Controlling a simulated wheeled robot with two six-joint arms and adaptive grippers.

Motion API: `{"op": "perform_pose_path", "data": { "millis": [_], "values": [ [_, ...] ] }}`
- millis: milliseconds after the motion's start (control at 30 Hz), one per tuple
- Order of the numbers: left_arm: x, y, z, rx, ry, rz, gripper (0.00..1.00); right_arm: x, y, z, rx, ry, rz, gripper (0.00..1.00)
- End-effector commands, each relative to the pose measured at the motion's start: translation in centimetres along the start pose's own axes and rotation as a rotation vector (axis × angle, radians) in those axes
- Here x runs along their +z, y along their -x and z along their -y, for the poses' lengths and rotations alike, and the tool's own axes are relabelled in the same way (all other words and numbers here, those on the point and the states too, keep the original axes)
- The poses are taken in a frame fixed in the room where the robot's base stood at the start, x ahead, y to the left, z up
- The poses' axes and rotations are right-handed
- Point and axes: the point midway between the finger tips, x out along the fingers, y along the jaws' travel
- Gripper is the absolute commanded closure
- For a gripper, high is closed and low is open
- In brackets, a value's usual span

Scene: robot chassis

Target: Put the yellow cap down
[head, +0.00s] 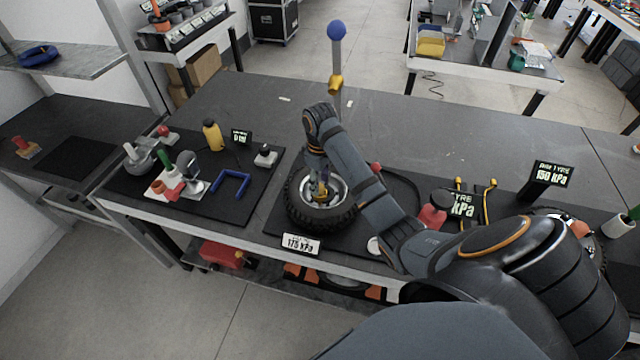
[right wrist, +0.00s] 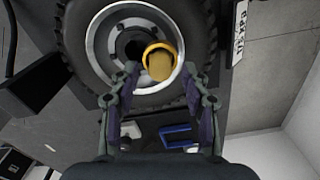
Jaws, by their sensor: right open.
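The yellow cap (right wrist: 159,62) shows in the right wrist view against the wheel's silver rim, just beyond and between my fingertips. I cannot tell exactly what it rests on. My right gripper (right wrist: 161,84) is open, with a finger on each side of the cap and gaps between. In the head view my right gripper (head: 320,192) points down into the middle of the wheel (head: 296,211), which lies flat on a dark mat. There the cap is mostly hidden by the fingers. My left gripper is not in view.
A post with a blue ball (head: 337,30) stands behind my arm. A 175 kPa sign (head: 300,243) is at the front edge. A blue U-shaped frame (head: 231,182) and a yellow bottle (head: 213,136) are left. A red item (head: 432,217) sits right. The back of the table is mostly clear.

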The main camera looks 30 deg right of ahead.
Motion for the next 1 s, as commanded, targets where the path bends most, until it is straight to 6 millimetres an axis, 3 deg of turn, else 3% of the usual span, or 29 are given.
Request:
{"op": "perform_pose_path", "data": {
  "millis": [100, 200, 433, 567, 1000],
  "values": [
    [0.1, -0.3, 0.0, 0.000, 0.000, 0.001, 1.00, -0.1, 2.2, -0.1, 0.005, 0.000, -0.005, 0.53],
    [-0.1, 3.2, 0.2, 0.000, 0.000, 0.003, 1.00, 0.0, 5.4, 0.0, 0.001, -0.001, -0.001, 0.53],
    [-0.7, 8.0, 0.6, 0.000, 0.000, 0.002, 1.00, 0.0, 10.2, 0.0, 0.001, 0.000, -0.001, 0.53],
    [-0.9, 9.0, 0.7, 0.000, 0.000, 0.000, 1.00, 0.0, 11.2, 0.0, 0.001, 0.000, -0.001, 0.53],
    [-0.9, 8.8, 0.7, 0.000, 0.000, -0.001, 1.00, 0.0, 10.9, 0.0, 0.001, 0.000, -0.001, 0.53]
  ]
}}
